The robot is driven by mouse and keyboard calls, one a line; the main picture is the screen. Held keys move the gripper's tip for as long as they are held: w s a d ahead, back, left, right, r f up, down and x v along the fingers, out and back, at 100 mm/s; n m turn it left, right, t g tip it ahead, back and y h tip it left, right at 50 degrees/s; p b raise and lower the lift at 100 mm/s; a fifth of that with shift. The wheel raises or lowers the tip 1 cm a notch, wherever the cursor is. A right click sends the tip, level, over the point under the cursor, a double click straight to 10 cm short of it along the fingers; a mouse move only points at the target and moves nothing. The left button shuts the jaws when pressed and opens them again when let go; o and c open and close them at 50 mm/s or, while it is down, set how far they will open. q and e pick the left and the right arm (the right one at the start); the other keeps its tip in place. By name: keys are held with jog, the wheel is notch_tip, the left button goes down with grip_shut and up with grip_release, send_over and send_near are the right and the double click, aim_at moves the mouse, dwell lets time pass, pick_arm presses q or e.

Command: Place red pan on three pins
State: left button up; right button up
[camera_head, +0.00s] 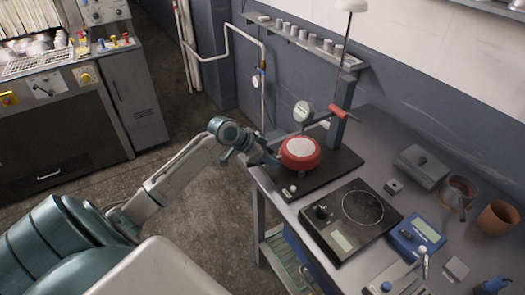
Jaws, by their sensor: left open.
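The red pan (300,160), with a pale grey round face upward, sits on or just above the black base plate (330,173) of a fixture with a post and dial gauge. What is directly under the pan is hidden, and three pins cannot be made out. My left gripper (268,158) is open at the table's left edge, just left of the pan. Whether a fingertip touches the pan is too small to tell. My right gripper is not in view.
A dial gauge (303,111) and red-handled post (341,115) rise close behind the pan. A black hotplate-like device (350,217) lies in front, with a blue meter (415,237) to its right. A shelf (305,38) with several small weights hangs behind.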

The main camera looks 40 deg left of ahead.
pick_arm(q)
jog(key=b+v, duration=0.2)
jog(key=v, duration=0.6)
jog(key=shift+f, duration=0.1)
jog(key=shift+v, duration=1.3)
